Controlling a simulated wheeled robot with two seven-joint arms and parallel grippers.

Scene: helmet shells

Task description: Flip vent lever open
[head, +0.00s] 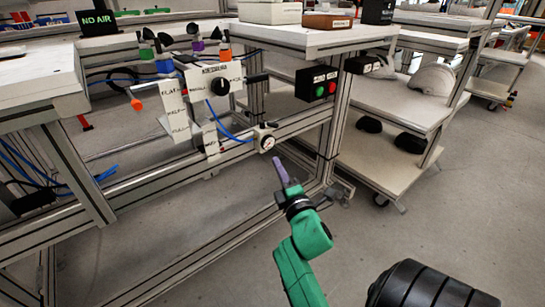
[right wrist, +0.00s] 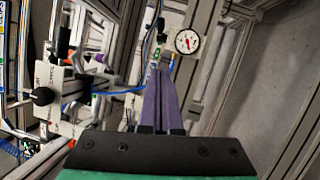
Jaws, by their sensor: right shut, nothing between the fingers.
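My right gripper (head: 281,172) has slim purple fingers and comes up from the lower right. The fingers are shut and empty, pointing up toward the bench frame. They lie just right of and below a round white pressure gauge (head: 267,142). In the right wrist view the shut fingers (right wrist: 158,75) point toward the frame, with the gauge (right wrist: 187,41) close to the right of the tips. A white valve panel (head: 213,84) with a black round knob (head: 222,86) stands up and left of the gripper. I cannot tell which part is the vent lever. My left gripper is not in view.
Coloured fittings (head: 197,45) top the panel, and blue hoses (head: 228,128) hang below it. A black box with green and red buttons (head: 319,87) sits on the frame. Shelves with helmet shells (head: 433,78) stand at right.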

